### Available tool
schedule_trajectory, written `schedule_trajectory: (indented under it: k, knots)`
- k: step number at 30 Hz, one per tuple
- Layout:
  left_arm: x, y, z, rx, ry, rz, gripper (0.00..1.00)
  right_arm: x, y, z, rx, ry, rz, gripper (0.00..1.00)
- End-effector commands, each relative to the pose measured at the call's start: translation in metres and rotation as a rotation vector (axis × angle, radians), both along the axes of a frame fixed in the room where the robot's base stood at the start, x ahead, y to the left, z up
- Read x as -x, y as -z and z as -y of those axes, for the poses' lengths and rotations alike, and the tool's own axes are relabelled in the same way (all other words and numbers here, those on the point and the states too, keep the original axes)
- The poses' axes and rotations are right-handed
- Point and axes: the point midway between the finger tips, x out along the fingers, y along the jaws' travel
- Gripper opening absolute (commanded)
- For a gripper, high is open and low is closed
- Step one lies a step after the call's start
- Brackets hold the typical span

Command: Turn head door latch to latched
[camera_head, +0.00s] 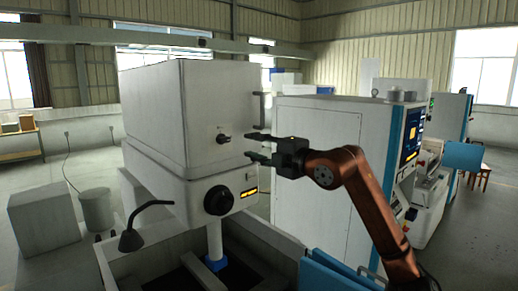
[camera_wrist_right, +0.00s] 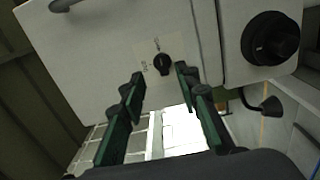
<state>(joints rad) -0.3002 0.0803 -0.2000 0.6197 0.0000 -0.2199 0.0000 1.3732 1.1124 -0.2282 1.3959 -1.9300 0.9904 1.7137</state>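The head door latch (camera_head: 223,138) is a small dark knob on the front of the white machine head (camera_head: 152,110). In the right wrist view the latch (camera_wrist_right: 162,62) is a black turn-knob on a pale label plate, with lettering too small to read. My right gripper (camera_head: 252,147) is open and stands to the right of the latch, apart from it. In the right wrist view its two green-padded fingers (camera_wrist_right: 157,90) are spread, with the latch showing beyond and between their tips. Nothing is between the fingers. My left gripper is not in view.
A large black round knob (camera_head: 219,200) sits below the latch on the head's lower part. A vertical handle (camera_head: 262,107) is on the head's right edge. A black lamp (camera_head: 131,240) rises from the tank at front left. A white cabinet (camera_head: 315,165) stands behind my right arm.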

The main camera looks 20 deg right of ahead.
Motion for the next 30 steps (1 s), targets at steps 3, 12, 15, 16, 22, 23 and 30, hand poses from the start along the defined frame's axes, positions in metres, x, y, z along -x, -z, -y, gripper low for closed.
schedule_trajectory:
  k: [3, 12, 15, 16, 22, 23, 30]
  knots:
    - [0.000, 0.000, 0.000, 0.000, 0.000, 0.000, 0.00, 0.013, 0.000, 0.006, 0.001, 0.002, 0.001, 0.30]
    - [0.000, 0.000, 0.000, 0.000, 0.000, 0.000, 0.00, 0.022, 0.000, 0.008, -0.001, 0.001, -0.001, 0.30]
    - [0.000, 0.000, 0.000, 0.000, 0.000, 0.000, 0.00, 0.022, 0.000, 0.008, -0.001, 0.001, 0.000, 0.30]
    - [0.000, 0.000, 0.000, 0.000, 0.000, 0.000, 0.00, 0.022, 0.000, 0.008, -0.001, 0.000, 0.000, 0.30]
    - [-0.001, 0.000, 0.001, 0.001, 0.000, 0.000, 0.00, 0.021, 0.001, 0.006, 0.000, -0.004, 0.000, 0.30]
    - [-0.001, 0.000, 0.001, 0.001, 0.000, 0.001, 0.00, 0.021, 0.004, 0.004, 0.000, -0.011, 0.001, 0.30]
    - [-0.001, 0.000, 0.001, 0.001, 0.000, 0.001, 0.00, 0.021, 0.073, -0.078, -0.042, -0.262, 0.077, 0.30]
